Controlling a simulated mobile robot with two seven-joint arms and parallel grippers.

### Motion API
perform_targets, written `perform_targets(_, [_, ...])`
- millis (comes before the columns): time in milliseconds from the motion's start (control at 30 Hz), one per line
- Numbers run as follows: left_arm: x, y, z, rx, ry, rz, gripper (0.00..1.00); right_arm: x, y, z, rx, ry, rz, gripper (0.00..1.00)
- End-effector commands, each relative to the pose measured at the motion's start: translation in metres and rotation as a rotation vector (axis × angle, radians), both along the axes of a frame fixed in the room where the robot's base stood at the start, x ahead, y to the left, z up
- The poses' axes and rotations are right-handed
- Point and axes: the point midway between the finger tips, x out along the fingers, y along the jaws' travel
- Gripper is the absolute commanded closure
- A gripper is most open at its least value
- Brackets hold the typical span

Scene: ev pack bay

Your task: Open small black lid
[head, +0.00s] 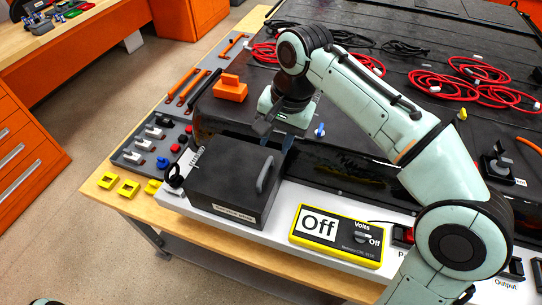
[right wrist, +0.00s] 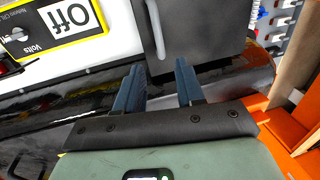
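The small black lid (head: 222,172) tops a dark box on a white board at the table's front, and it looks closed. A grey bar handle (head: 265,174) stands along its right side. In the right wrist view the lid's dark face (right wrist: 205,28) and the handle (right wrist: 158,30) show at the top. My right gripper (head: 274,147) is over the lid's back right corner. In the right wrist view its two blue fingers (right wrist: 161,82) are apart with nothing between them, short of the handle. My left gripper is out of view.
A yellow meter (head: 338,236) reading "Off" lies right of the box. An orange block (head: 230,89) stands behind it. Tools and yellow pieces (head: 129,187) lie to the left. Red cables (head: 440,88) lie on the black pack behind.

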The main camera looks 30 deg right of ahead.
Motion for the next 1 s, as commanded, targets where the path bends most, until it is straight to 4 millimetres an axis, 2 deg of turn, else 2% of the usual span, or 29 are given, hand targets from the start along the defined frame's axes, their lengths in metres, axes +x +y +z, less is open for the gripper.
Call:
perform_targets(33, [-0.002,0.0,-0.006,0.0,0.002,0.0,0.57,0.0,0.001,-0.013,0.0,0.005,0.001,0.62])
perform_targets(100, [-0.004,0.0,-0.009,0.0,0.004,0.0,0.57,0.003,0.003,-0.025,0.0,0.004,0.0,0.62])
perform_targets(300, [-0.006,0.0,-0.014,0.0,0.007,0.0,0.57,0.007,0.006,-0.049,0.0,0.001,0.0,0.62])
perform_targets(700, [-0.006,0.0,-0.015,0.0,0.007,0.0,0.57,0.008,0.007,-0.055,0.0,0.0,0.0,0.62])
perform_targets(733, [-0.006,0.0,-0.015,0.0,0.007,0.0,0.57,0.008,0.007,-0.055,0.0,0.0,0.0,0.69])
perform_targets(833, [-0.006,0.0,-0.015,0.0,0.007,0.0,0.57,0.008,0.007,-0.055,0.0,0.0,0.0,1.0])
perform_targets(1000, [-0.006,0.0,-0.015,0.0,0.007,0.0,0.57,0.008,0.007,-0.055,0.0,0.0,0.0,1.0])
